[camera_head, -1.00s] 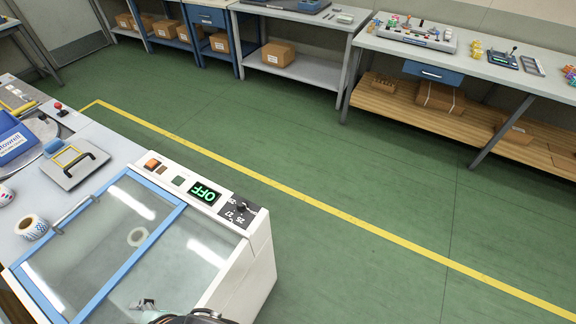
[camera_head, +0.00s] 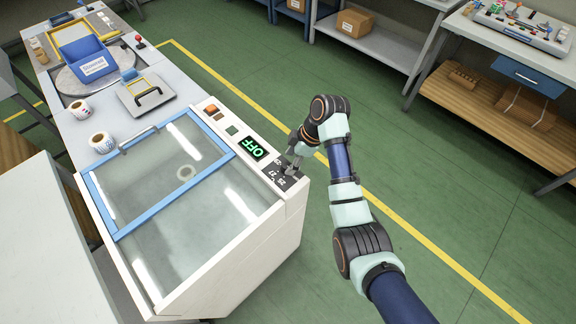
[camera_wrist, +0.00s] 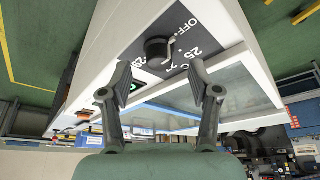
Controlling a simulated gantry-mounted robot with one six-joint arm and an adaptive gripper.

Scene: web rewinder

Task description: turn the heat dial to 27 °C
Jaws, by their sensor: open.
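The heat dial (camera_wrist: 157,50) is a dark round knob with a light pointer on a dark plate (camera_wrist: 180,28). The plate is marked OFF, 25 and other figures partly hidden. In the head view the plate (camera_head: 277,179) sits at the machine's right end, beside a green display (camera_head: 258,148) reading OFF. In the wrist view the pointer is near the OFF side, but its exact setting is unclear. My gripper (camera_wrist: 159,80) is open and empty, its fingertips apart and just short of the knob. In the head view my gripper (camera_head: 291,161) is over the dial and partly hides it.
The white machine has a blue-framed glass lid (camera_head: 166,170) beside the panel. An orange button (camera_head: 211,110) and smaller switches line the same strip. A blue bin (camera_head: 88,58) and tape rolls (camera_head: 102,143) are on the bench at left. Green floor right of the machine is open.

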